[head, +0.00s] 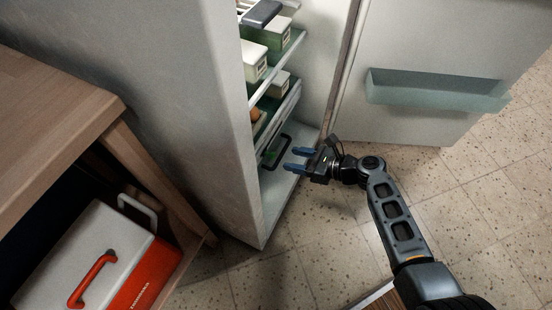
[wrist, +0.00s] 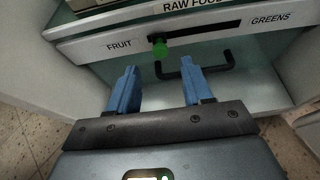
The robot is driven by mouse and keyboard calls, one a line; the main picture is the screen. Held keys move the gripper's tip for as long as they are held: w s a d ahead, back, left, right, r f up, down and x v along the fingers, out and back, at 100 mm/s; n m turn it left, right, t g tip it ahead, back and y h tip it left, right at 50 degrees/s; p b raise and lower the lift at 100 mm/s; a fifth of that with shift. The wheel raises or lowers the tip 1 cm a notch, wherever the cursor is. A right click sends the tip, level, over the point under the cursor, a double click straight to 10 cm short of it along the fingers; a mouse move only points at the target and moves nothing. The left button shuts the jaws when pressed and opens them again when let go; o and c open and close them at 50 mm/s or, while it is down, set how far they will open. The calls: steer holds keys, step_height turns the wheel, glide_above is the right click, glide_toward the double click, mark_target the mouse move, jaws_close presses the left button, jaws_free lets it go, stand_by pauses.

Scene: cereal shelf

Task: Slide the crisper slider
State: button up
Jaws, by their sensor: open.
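The crisper slider is a green knob (wrist: 160,48) in a dark slot on the drawer front in the wrist view. It sits at the left end of the slot, by the word FRUIT; GREENS is printed at the right. A black drawer handle (wrist: 207,68) is below the slot. In the head view the handle (head: 275,151) shows low inside the fridge. My gripper (wrist: 156,86) has blue fingers, open and empty, pointing at the drawer front just below the knob. In the head view my gripper (head: 293,159) is at the fridge opening. I cannot tell whether it touches anything.
The fridge door (head: 440,60) stands open on the right with a pale green bin (head: 435,92). Shelves above the drawer hold several boxes (head: 254,62). A wooden table (head: 50,100) with a red and white cooler (head: 95,262) stands at left.

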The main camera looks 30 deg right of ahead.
mark_target(274, 156)
steer(key=b+x, duration=0.2)
steer(key=x, duration=0.3)
steer(key=shift+f, duration=0.2)
steer(key=shift+w+a+f, duration=0.1)
steer(key=shift+w+a, duration=0.25)
steer(key=shift+w, duration=0.1)
jaws_close()
